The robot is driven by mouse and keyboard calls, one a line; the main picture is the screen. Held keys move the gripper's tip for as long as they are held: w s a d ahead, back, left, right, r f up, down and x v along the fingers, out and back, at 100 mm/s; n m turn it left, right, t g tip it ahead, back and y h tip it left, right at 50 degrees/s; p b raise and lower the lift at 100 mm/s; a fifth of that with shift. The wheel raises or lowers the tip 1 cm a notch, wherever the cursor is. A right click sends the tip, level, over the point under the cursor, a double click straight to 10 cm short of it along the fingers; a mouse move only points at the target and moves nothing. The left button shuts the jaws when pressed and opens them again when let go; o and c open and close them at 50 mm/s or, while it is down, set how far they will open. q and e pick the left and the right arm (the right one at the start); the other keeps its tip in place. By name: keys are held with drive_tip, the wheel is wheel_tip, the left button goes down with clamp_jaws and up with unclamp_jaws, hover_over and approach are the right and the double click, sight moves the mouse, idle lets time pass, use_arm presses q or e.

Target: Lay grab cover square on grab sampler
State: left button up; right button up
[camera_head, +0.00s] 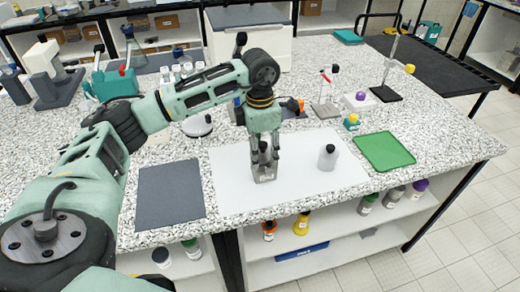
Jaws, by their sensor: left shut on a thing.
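My left gripper (264,155) points straight down over the white mat (232,190). Its fingers are shut around a small dark knob-like part. Directly below is a grey metal, box-like body (264,174) standing on the mat, which looks like the grab sampler. The gripped part seems to be the grab cover, but the fingers hide most of it. I cannot tell whether it touches the metal body or sits square on it. My right gripper is not in view.
A pale bottle with a black cap (327,159) stands on the mat to the right. A green tray (384,151) lies farther right, a dark grey mat (170,194) to the left. A small yellow-topped jar (352,122) and lab stands are behind. The table's front edge is near.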

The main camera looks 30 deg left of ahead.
sight(260, 146)
use_arm(q)
drive_tip(key=shift+s+a+f, duration=0.15)
drive_tip(key=shift+s+f, duration=0.05)
drive_tip(key=shift+f, duration=0.4)
drive_tip(key=o, duration=1.3)
drive_tip(key=shift+w+a+f, duration=0.1)
drive_tip(key=shift+w+a, duration=0.05)
drive_tip(key=shift+w, duration=0.25)
drive_tip(key=shift+c, duration=0.2)
drive_tip(key=shift+r, duration=0.3)
drive_tip(key=shift+r+p, duration=1)
drive_tip(key=shift+r, duration=0.3)
drive_tip(key=shift+r+p, duration=1.3)
drive_tip(key=shift+r, duration=0.9)
drive_tip(key=shift+f, duration=0.1)
